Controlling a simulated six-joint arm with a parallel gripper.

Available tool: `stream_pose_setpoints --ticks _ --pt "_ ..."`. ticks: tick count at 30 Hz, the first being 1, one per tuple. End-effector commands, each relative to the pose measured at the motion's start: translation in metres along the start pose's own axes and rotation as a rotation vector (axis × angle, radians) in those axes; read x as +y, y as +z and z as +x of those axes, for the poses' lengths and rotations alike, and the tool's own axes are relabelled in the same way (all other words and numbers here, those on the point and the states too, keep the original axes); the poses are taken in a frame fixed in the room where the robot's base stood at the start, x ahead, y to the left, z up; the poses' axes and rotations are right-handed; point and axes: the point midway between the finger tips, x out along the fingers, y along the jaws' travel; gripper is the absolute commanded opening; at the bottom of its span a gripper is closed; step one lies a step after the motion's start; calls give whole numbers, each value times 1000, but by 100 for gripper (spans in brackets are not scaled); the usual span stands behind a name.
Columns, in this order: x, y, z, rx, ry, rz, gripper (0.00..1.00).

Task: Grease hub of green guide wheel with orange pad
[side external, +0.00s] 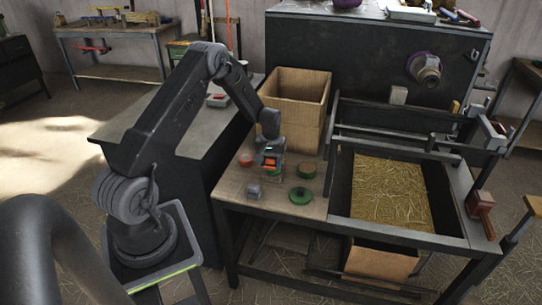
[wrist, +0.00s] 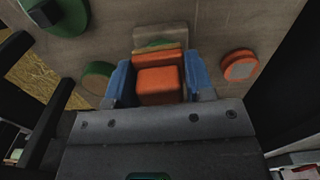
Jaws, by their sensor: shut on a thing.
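An orange pad (wrist: 158,84) is held between the blue fingers of my gripper (wrist: 158,80). In the side view, my gripper (side external: 269,162) is above the wooden worktop with the orange pad (side external: 269,165) at its tip. The green guide wheel (side external: 301,196) lies flat on the worktop near its front edge, to the right of and nearer than my gripper. A raised hub shows at its middle. In the wrist view, the green wheel (wrist: 62,19) is at the upper left, cut by the frame edge, with a dark hub. The pad is apart from it.
A green and reddish round piece (side external: 306,171) lies right of my gripper; an orange-red disc (side external: 246,159) lies left. A small grey block (side external: 254,191) is near the front edge. A tall cardboard box (side external: 293,98) stands behind. A straw-filled bin (side external: 390,194) is at right.

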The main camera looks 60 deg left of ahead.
Motion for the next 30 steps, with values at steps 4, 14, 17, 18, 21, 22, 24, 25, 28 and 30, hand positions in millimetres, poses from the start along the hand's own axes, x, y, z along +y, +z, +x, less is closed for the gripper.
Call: stream_pose_setpoints --ticks 4,14,17,18,21,22,24,25,28,30 --pt "0 1 18 -4 -1 0 30" --pt "1 -32 20 1 0 -1 30" --pt "2 -40 20 1 0 -1 30" --pt "2 -44 20 1 0 -1 30" --pt "3 -53 20 1 0 0 30" --pt "3 -56 20 1 0 0 30" --pt "3 -62 20 1 0 0 30" --pt "3 -63 20 0 0 0 30" --pt "3 -51 19 -2 -1 1 30" --pt "2 -44 20 -3 -1 0 30"
